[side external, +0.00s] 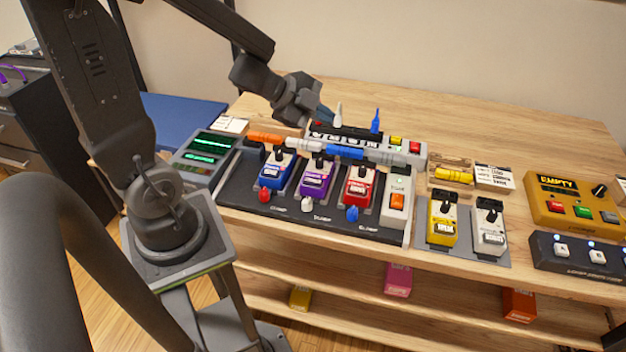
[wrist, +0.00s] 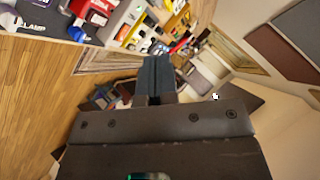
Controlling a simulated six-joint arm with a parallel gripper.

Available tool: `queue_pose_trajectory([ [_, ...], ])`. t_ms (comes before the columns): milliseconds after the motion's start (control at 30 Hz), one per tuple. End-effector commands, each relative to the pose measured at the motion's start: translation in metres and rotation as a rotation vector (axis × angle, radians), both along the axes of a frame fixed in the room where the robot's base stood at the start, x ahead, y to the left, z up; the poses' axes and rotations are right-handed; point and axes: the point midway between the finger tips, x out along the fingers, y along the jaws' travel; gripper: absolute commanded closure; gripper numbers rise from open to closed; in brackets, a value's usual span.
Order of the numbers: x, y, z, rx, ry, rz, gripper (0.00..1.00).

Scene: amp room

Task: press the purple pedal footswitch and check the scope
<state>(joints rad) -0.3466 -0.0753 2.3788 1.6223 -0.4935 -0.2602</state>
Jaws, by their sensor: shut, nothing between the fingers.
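The purple pedal (side external: 316,180) stands on the black pedalboard (side external: 240,194), between a blue pedal (side external: 276,170) and a red pedal (side external: 358,187). The scope (side external: 208,147), with green traces on two dark screens, stands at the board's left. My gripper (side external: 322,112) is above the back of the board, behind the pedals and clear of the purple one. In the wrist view its fingers (wrist: 154,75) are together with nothing between them. The purple pedal's footswitch is too small to make out clearly.
Orange and blue plugs (side external: 345,152) lie across the board behind the pedals. A yellow pedal (side external: 442,218) and a white pedal (side external: 488,228) stand to the right, with an orange "EMPTY" box (side external: 570,201) beyond. The table (side external: 500,140) is bare at the back right.

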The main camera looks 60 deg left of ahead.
Motion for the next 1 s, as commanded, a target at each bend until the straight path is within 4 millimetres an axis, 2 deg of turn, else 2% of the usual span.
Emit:
queue_pose_trajectory([
  [100,-0.013,-0.003,-0.020,-0.022,0.077,-0.144,1.00],
  [300,-0.029,-0.006,-0.035,-0.051,0.153,-0.273,1.00],
  [767,-0.031,-0.007,-0.039,-0.054,0.164,-0.289,1.00],
  [1000,-0.032,-0.007,-0.061,-0.057,0.168,-0.287,1.00],
])
